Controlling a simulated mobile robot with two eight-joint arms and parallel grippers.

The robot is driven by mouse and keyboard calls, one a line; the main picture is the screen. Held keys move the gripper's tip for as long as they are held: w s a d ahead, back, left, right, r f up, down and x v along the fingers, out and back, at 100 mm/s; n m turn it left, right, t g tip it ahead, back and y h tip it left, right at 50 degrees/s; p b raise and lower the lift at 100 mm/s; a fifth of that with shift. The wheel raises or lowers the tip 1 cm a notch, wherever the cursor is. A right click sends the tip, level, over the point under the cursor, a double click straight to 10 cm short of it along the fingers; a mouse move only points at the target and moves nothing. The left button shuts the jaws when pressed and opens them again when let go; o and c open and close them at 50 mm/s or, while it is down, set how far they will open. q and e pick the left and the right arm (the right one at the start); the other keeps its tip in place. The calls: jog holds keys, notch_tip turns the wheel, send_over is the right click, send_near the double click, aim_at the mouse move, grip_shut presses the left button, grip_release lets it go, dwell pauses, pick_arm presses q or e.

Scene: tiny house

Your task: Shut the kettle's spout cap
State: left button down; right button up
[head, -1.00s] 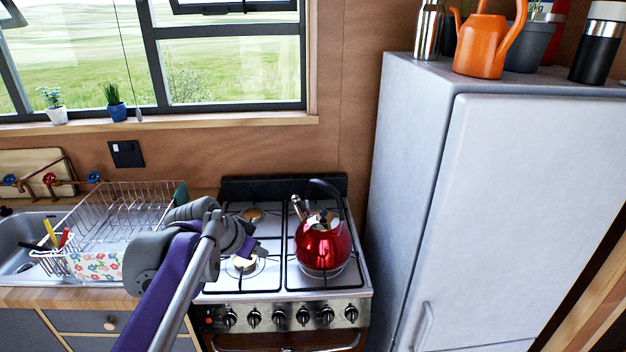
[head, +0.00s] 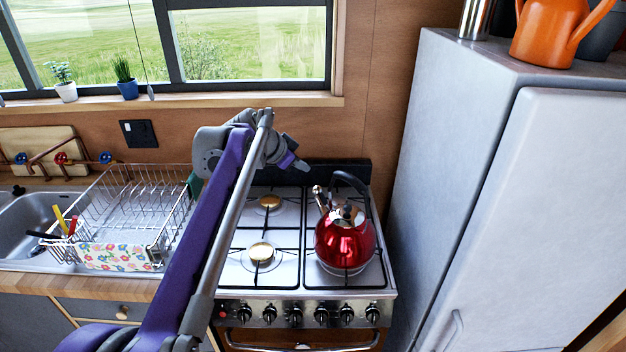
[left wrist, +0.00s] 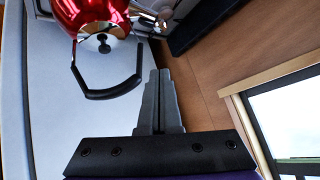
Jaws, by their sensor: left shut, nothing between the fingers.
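The red kettle (head: 345,242) stands on the right front burner of the stove, with its black handle (head: 350,181) raised over the lid. Its metallic spout (head: 321,198) points to the upper left; I cannot tell how its cap stands. In the left wrist view the kettle (left wrist: 92,14) is at the top, upside down, with its black handle (left wrist: 108,92) left of my fingers and its spout (left wrist: 150,17) partly visible. My left gripper (head: 298,165) is above the back of the stove, up and left of the kettle, apart from it. Its fingers (left wrist: 158,75) are shut and empty. My right gripper is out of view.
The white fridge (head: 465,190) stands close to the stove's right side. A wire dish rack (head: 135,215) and sink (head: 30,240) are on the left. The wall and window (head: 250,45) are behind. The left burners (head: 262,252) are bare.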

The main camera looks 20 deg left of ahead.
pick_arm(q)
jog(key=s+a+f+x, duration=0.1)
jog(key=f+x, duration=0.1)
jog(key=x, duration=1)
jog(key=shift+a+f, duration=0.25)
jog(key=shift+s+r, duration=0.1)
